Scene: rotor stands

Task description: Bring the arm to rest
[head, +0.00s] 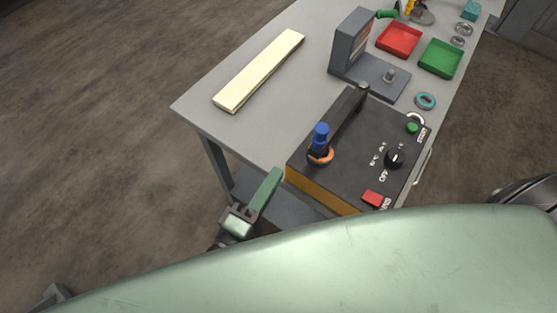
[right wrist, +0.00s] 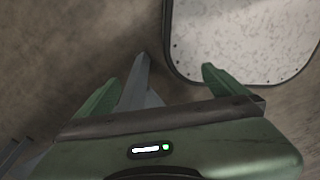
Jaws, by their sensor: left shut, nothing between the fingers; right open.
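My left gripper (head: 276,174) shows in the head view, low and left of centre, beside the near left edge of the workbench. Its green fingers are together with nothing between them. It is close to the orange-sided control box (head: 345,180) but looks apart from it. My right gripper (right wrist: 160,78) shows in the right wrist view with its two green fingers spread wide. It is empty, over a brown floor. The head view does not show the right gripper's fingers; my pale green body covers the lower part.
The grey workbench (head: 225,128) holds a cream bar (head: 260,70), a dark grey stand (head: 350,55), a red tray (head: 400,40), a green tray (head: 440,58) and a teal ring (head: 425,101). A blue-topped post (head: 321,134) rises from the control box. Floor left of the bench is clear.

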